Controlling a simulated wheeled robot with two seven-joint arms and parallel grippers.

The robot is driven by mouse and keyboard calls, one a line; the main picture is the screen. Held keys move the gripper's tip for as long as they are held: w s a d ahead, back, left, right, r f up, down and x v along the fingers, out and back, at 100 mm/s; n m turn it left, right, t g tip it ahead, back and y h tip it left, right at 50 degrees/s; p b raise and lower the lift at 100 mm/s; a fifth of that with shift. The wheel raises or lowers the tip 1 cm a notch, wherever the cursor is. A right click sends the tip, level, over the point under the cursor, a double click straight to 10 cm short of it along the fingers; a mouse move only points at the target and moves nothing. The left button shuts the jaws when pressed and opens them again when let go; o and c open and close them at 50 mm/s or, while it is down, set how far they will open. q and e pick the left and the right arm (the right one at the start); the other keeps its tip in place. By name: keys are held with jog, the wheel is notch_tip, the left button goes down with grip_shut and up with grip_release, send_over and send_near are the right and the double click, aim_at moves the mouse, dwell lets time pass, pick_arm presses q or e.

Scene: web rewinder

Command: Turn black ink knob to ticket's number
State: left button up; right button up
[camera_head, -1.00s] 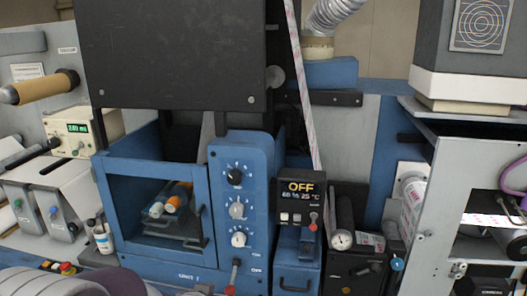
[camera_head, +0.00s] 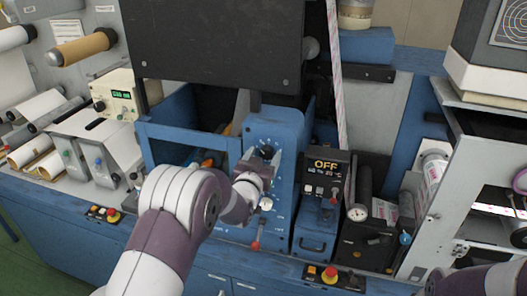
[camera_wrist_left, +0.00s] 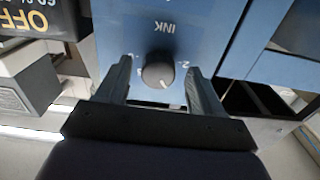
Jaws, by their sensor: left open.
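The black ink knob (camera_wrist_left: 158,70) is on the blue panel (camera_wrist_left: 165,14), under an upside-down INK label. Its white pointer line aims down and slightly right in the left wrist view; the numerals around it are partly legible. In the head view the knob (camera_head: 266,152) shows just past my left gripper (camera_head: 264,162). In the left wrist view my left gripper (camera_wrist_left: 158,72) is open, one finger on each side of the knob, with gaps showing; I cannot tell any contact. My right gripper is not in view. I cannot make out the ticket.
A white knob (camera_head: 266,204) and a red-tipped lever (camera_head: 256,245) sit lower on the panel. A display reading OFF (camera_head: 326,166) stands to the right. The blue cabinet window (camera_head: 180,131) is left, partly behind my arm. A dark hood (camera_head: 215,45) overhangs above.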

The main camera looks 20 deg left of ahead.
pick_arm(q)
jog(key=shift+w+d+f, duration=0.15)
jog(key=shift+w, duration=0.1)
jog(key=c, duration=1.1)
jog(key=shift+o, duration=0.2)
jog(key=shift+f+m+b, duration=0.2)
jog(key=shift+m+b, duration=0.2)
jog(key=shift+b, duration=0.4)
jog(key=m+b, duration=1.3)
jog(key=b, duration=0.6)
jog(key=shift+f, duration=0.1)
jog(key=shift+m+b, duration=1.1)
jog(key=shift+b, duration=0.4)
jog(key=shift+r, duration=0.2)
